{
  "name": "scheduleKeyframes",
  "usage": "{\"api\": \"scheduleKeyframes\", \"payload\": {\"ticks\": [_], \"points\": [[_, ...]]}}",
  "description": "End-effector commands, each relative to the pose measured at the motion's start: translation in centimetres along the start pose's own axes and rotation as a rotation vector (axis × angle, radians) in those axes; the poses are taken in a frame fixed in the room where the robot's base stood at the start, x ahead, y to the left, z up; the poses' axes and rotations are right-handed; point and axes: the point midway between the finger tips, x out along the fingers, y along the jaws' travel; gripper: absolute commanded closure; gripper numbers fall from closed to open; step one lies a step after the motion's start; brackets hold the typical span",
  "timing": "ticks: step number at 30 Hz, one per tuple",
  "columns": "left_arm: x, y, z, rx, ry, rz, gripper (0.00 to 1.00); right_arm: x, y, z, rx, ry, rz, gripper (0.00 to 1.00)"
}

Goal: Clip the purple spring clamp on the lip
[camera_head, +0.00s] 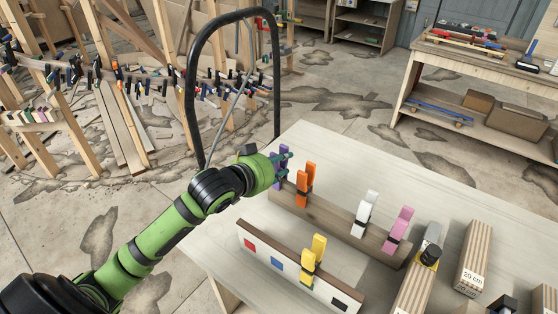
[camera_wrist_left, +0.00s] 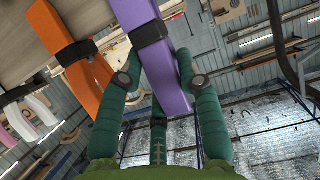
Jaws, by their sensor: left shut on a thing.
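The purple spring clamp (camera_head: 278,157) is at the far left end of a brown wooden board (camera_head: 335,222) on the table. My left gripper (camera_head: 284,162) is shut on it, and the arm hides much of the clamp. In the left wrist view the purple clamp (camera_wrist_left: 172,88) runs between the green fingers of my left gripper (camera_wrist_left: 165,85), with a black band near its middle. I cannot tell whether its jaws still sit on the board. Which edge is the lip is unclear; a curved rail (camera_head: 85,68) with many clamps stands at the left. My right gripper is out of view.
An orange clamp (camera_head: 306,184) stands close beside the purple one, then white (camera_head: 364,214) and pink (camera_head: 399,229) clamps. Yellow clamps (camera_head: 314,258) sit on a front board with coloured squares (camera_head: 277,264). Striped wood blocks (camera_head: 473,258) stand at the right. A black hoop (camera_head: 190,100) rises behind the arm.

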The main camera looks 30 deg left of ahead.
Motion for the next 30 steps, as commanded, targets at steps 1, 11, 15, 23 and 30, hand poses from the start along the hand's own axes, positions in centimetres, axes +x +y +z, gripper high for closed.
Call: {"api": "scheduleKeyframes", "payload": {"ticks": [1,11,15,23,30], "points": [[0.08,0.0,0.22,0.0,0.0,0.0,1.0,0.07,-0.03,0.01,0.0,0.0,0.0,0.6],[0.12,0.01,0.29,0.0,0.001,0.001,1.0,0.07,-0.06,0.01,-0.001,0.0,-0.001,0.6],[0.17,0.0,0.41,0.0,0.001,0.001,1.0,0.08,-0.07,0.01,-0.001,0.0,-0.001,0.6],[0.47,0.0,1.13,0.0,0.001,0.001,1.0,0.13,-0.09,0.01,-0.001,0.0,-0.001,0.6],[0.51,-0.01,1.2,0.0,0.002,0.001,1.0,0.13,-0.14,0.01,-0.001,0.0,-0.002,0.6]]}}
